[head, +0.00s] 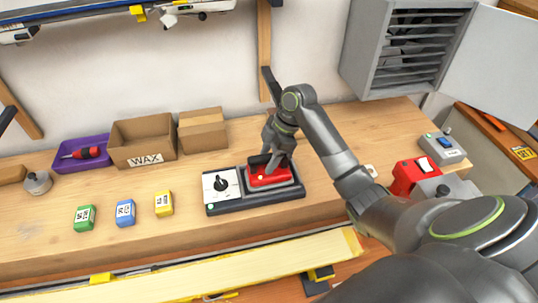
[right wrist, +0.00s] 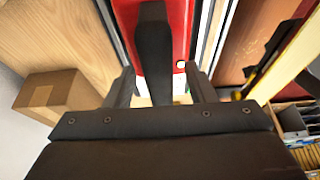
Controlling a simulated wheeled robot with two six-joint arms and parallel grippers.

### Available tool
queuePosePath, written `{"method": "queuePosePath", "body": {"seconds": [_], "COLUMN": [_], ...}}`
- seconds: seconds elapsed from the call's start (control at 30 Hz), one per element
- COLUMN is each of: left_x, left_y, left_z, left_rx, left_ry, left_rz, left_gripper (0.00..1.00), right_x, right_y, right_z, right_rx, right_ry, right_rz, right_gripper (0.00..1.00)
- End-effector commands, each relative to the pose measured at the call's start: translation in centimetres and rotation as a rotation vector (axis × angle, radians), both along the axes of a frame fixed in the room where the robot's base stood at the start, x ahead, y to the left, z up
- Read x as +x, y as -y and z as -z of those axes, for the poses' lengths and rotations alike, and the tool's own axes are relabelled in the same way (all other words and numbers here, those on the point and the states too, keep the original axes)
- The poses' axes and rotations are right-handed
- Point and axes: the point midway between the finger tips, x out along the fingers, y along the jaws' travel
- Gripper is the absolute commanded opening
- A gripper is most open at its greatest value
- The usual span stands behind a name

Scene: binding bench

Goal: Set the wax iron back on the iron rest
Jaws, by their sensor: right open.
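The wax iron (head: 270,178), red with a black handle, sits on the right part of the iron rest (head: 255,201), a dark base with a white knob panel at its left. The red body and black handle of the iron also show in the right wrist view (right wrist: 152,45). My right gripper (head: 275,158) is down at the handle. In the right wrist view its fingers (right wrist: 160,86) stand apart on either side of the handle, with gaps visible. My left gripper is not in view.
Green (head: 85,217), blue (head: 125,213) and yellow (head: 163,203) blocks lie left of the rest. Behind are a WAX box (head: 145,138), a closed carton (head: 202,130) and a purple tray (head: 68,153). A red box (head: 412,178) stands right. A long pale board (head: 200,278) runs along the front.

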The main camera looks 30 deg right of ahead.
Motion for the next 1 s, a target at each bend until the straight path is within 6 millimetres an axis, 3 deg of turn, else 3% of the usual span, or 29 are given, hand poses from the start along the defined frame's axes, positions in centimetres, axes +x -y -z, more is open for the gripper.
{"method": "queuePosePath", "body": {"seconds": [0.17,0.43,0.7,1.0], "left_x": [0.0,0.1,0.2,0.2], "left_y": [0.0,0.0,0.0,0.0], "left_z": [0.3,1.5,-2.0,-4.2], "left_rx": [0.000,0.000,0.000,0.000], "left_ry": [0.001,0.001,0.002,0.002], "left_rz": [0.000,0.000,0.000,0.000], "left_gripper": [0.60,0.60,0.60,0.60], "right_x": [0.0,-0.5,-1.1,-1.5], "right_y": [0.3,2.5,4.5,6.0], "right_z": [-0.7,-5.8,-12.0,-15.7], "right_rx": [-0.001,-0.006,-0.003,-0.001], "right_ry": [0.003,0.006,0.002,0.002], "right_rz": [0.000,0.000,0.001,0.000], "right_gripper": [0.50,0.50,0.50,0.50]}}
